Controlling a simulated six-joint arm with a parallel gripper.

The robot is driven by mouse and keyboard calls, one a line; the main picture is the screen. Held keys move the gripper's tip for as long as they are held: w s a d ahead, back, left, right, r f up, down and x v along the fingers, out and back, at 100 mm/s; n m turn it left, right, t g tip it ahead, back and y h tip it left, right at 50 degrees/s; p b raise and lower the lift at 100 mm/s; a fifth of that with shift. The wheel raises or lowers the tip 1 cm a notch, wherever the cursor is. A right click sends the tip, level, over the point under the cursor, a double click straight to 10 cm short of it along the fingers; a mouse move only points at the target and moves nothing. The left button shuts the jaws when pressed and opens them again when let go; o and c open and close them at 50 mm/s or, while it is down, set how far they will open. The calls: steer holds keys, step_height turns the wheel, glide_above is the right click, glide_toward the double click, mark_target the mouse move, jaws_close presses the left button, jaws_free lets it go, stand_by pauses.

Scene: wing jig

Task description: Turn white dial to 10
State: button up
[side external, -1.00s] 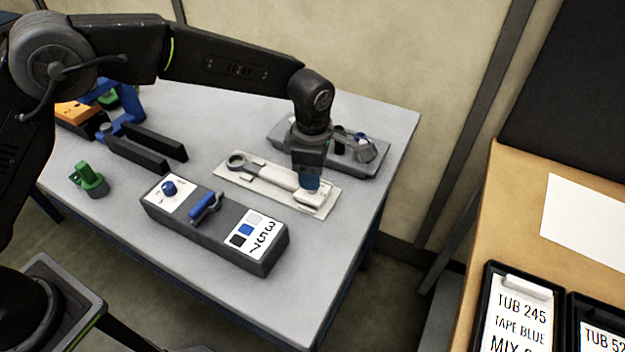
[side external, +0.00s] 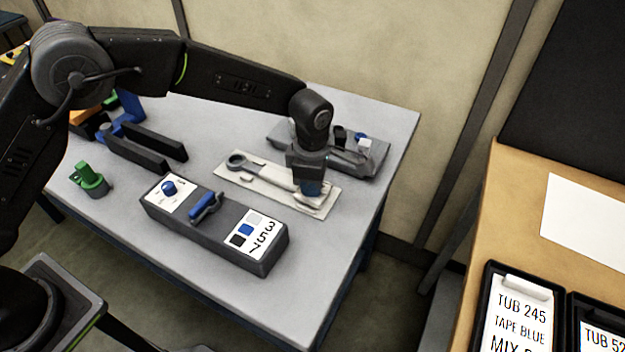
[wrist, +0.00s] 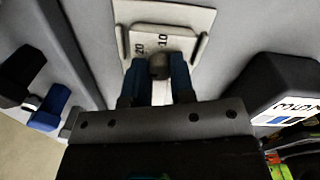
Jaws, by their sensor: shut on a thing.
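The pale plate (side external: 228,172) lies flat on the table behind the dark box, with a long arm and ring (side external: 237,160) at its left end. My gripper (side external: 312,189) points down over the plate's right end and hides most of the white dial there. In the wrist view my gripper (wrist: 158,76) has its blue fingers either side of the white dial (wrist: 161,93), shut on it. A dark round part (wrist: 158,66) shows between the fingertips. The numbers 20 (wrist: 140,48) and 10 (wrist: 162,41) are printed just past them. The dial's exact reading cannot be told.
A dark box (side external: 215,240) with a blue knob (side external: 169,188), a blue lever (side external: 205,206) and a 357 label stands in front. A grey fixture (side external: 375,160) is close behind my gripper. Black bars (side external: 145,152) and a green part (side external: 88,176) are at left.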

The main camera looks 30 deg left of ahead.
jaws_close()
steer(key=m, duration=0.3)
steer(key=shift+m, duration=2.1)
steer(key=o, duration=0.7)
jaws_free()
steer(key=shift+r, duration=0.1)
